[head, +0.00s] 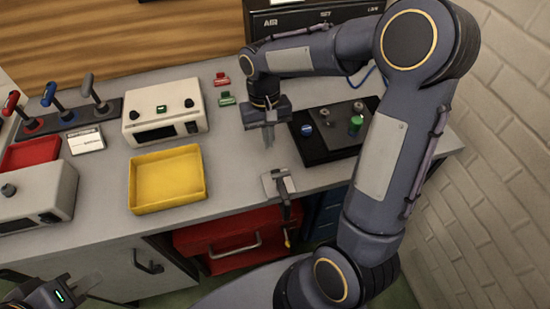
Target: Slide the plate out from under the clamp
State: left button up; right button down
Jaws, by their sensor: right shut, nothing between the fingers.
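A small pale grey metal piece (270,185) lies at the front edge of the bench, and it looks like the plate with a clamp (285,208) on it. The clamp hangs over the edge, with a dark stem and an orange tip below. How tightly it bears on the plate cannot be seen. My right gripper (268,138) points down over the bench, behind the plate and apart from it. It is shut and empty. My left gripper (72,288) is at the bottom left corner, partly cut off, away from the clamp; its fingers are unclear.
A yellow tray (133,190) stands left of the clamp. A black panel (312,152) with knobs and a green cylinder (355,125) is to the right, partly behind my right arm. White instrument boxes (165,112) and levers (55,100) are at left. A red drawer (205,236) sits below.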

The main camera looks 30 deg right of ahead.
aim_at(276, 170)
jog(key=s, duration=0.2)
jog(key=s+a, duration=0.1)
jog(key=s, duration=0.1)
jog(key=s+p, duration=0.1)
jog(key=s, duration=0.1)
jog(key=shift+s+a+r, duration=0.1)
jog(key=shift+a, duration=0.15)
jog(key=shift+s+f, duration=0.1)
jog(key=shift+f, duration=0.8)
pick_arm(q)
jog(key=shift+s+r, duration=0.1)
jog(key=shift+r, duration=0.35)
pick_arm(e)
jog(key=shift+f, duration=0.1)
